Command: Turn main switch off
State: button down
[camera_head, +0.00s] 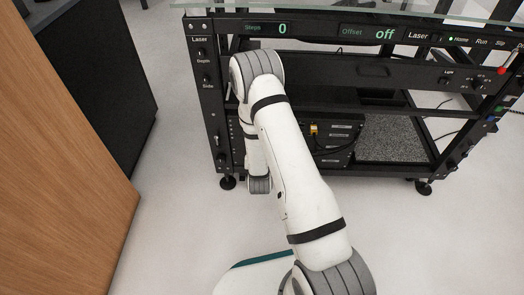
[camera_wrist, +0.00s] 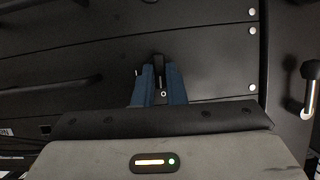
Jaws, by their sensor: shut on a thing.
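In the wrist view, my gripper (camera_wrist: 159,72) has two blue fingers pointing at a black panel. They are closed around a small dark knob, which I take to be the main switch (camera_wrist: 158,60). Its upper end shows just past the fingertips, and its lower part is partly hidden between them. Its on or off position cannot be read. In the head view, my own arm hides my gripper and the switch, reaching toward the left side of the black turntable rack (camera_head: 213,125).
The rack's displays (camera_head: 268,28) read Steps 0 and Offset off. Lower shelves hold a black unit (camera_head: 335,158) with cables. In the wrist view, a metal handle (camera_wrist: 309,92) sticks out at the right. A wooden cabinet (camera_head: 60,150) stands at the left, with clear floor between.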

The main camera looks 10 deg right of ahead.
dwell(0.7)
jog(key=c, duration=1.5)
grip_release()
jog(key=p+v, duration=0.2)
jog(key=v, duration=0.6)
jog(key=shift+p, duration=0.3)
jog(key=shift+w, duration=0.1)
